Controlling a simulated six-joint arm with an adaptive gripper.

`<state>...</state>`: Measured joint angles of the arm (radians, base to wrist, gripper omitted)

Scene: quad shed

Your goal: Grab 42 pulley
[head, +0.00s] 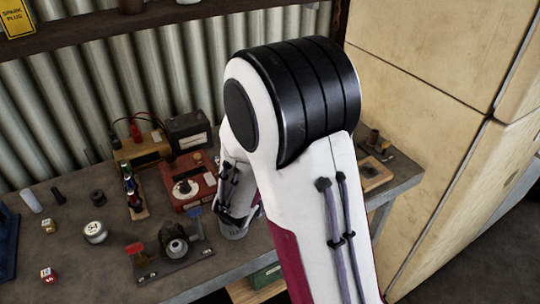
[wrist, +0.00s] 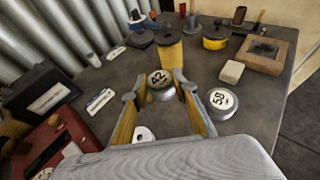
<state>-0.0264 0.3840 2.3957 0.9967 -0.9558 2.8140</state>
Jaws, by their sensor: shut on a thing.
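The 42 pulley (wrist: 160,78) is a small silvery disc with a pale top marked 42, in the middle of the wrist view. My gripper (wrist: 157,92) has its fingers on either side of it and is shut on it. I cannot tell whether the pulley is clear of the bench. A similar disc, a pulley that seems marked 50 or 58 (wrist: 222,99), lies just right of the right finger. In the head view my arm hides the gripper and the 42 pulley.
A yellow block (wrist: 168,52) stands just behind the 42 pulley. A red device (head: 188,182), a clamp fixture (head: 175,248) and another numbered disc (head: 95,232) stand on the bench's left part.

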